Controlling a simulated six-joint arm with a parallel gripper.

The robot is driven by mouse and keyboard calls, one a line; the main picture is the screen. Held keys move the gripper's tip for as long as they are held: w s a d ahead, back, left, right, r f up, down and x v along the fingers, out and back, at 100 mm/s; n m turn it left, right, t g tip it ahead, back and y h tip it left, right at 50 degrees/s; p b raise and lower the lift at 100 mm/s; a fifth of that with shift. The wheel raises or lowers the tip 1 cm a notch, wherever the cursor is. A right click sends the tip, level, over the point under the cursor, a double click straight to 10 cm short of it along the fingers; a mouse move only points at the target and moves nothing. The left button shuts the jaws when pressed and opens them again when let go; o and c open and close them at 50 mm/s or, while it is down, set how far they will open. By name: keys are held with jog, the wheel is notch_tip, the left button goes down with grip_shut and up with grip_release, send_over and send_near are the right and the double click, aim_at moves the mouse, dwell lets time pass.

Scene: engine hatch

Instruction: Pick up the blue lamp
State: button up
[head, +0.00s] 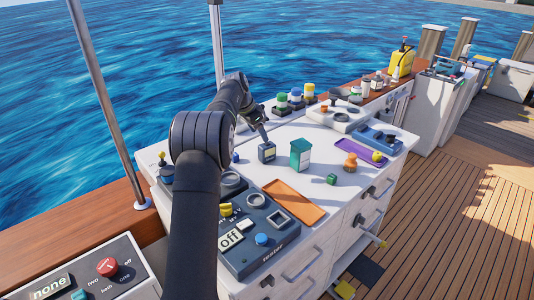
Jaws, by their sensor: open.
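A small dark blue block-shaped item (267,153) with a pale label or face stands upright on the white cabinet top (335,208). It may be the blue lamp, but it is too small to tell. My gripper (263,131) is just above it, open, pointing down. I cannot tell whether the fingers touch it. A small round blue piece (236,157) lies to its left, close to my arm. My arm hides part of the cabinet top on the left.
A green container (300,154) stands just right of the blue item. An orange tray (293,202), a green cube (331,179), an orange piece (350,162) and a purple tray (350,149) lie farther right. A dark control panel (262,255) is in front; capped jars (296,97) stand behind.

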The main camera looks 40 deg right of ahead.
aim_at(265, 146)
jog(key=x, duration=0.7)
jog(key=shift+d+f, duration=0.15)
jog(key=shift+f, duration=0.15)
jog(key=shift+w+x, duration=0.2)
jog(key=shift+x, duration=1.05)
jog(key=shift+w+x, duration=0.15)
jog(key=shift+x, duration=1.1)
jog(key=shift+d+r, duration=0.1)
jog(key=shift+d, duration=0.05)
jog(key=c, duration=1.2)
